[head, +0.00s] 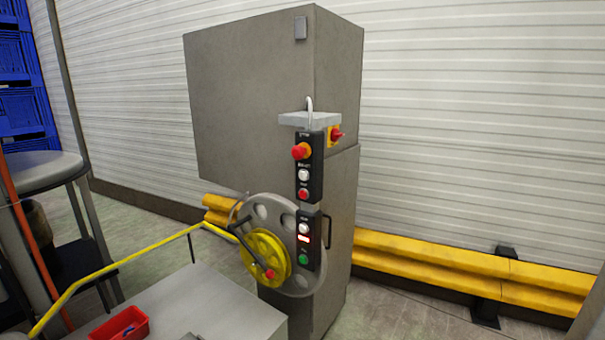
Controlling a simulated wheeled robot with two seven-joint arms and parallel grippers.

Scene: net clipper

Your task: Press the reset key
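A black control box (315,165) is fixed to the front right edge of the grey machine cabinet (245,110). Its upper part holds a red mushroom button on a yellow collar (300,151), a white button (304,175) and a red button (303,194). A lower black panel (316,250) holds a white button (303,227), a lit red strip (304,239) and a green button (303,259). The small labels are too blurred to read surely, so I cannot tell for certain which key is reset. Neither of my grippers is in view.
A grey handwheel with a yellow hub (262,255) and crank sits beside the lower panel. A yellow rail (120,265) and grey box top (215,300) with a red tray (120,324) stand in front. A yellow barrier (430,255) runs along the wall.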

